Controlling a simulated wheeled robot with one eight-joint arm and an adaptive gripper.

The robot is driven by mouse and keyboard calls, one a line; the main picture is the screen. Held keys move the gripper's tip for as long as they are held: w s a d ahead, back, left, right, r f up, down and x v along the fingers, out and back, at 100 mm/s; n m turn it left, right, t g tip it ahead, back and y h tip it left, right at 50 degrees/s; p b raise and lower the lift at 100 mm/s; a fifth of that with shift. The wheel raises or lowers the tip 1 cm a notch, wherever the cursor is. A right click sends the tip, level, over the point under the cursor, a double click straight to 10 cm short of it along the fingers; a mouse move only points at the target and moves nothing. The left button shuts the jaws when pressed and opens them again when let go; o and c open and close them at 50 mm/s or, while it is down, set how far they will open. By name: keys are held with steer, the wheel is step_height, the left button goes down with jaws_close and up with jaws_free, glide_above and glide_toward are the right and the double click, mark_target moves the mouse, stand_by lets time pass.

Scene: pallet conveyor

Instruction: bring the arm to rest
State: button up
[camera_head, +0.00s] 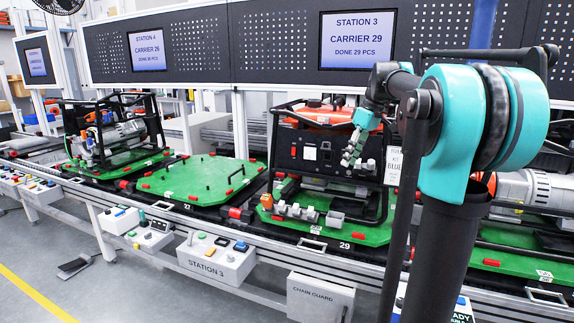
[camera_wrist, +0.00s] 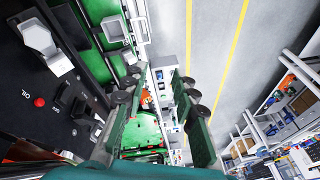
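My arm is teal and black and stands large at the right of the head view, reaching left to my gripper (camera_head: 352,158). The gripper hangs in front of the black panel of a generator (camera_head: 312,150) on the green pallet 29 (camera_head: 330,232). In the wrist view the two green fingers of my gripper (camera_wrist: 160,85) with dark round pads stand apart, and nothing is held between them. I cannot tell from the head view how far the gripper is from the panel.
An empty green pallet (camera_head: 195,180) lies left of the generator, and another framed generator (camera_head: 120,135) stands farther left. The Station 3 control box (camera_head: 215,258) and chain guard (camera_head: 320,298) are along the conveyor's front. The floor (camera_head: 40,265) at left is mostly clear.

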steer(key=s+f+m+t+h, duration=0.1)
steer(key=s+f+m, duration=0.2)
steer(key=s+f, duration=0.5)
steer(key=s+f+m+t+h, duration=0.1)
steer(key=s+f+m, duration=0.2)
steer(key=s+f, duration=0.5)
steer(key=s+f+m+t+h, duration=0.1)
steer(key=s+f+m, duration=0.2)
steer(key=s+f, duration=0.6)
step_height(320, 180, down, 9)
steer(key=shift+a+t+h, duration=0.3)
steer(key=shift+a, duration=0.05)
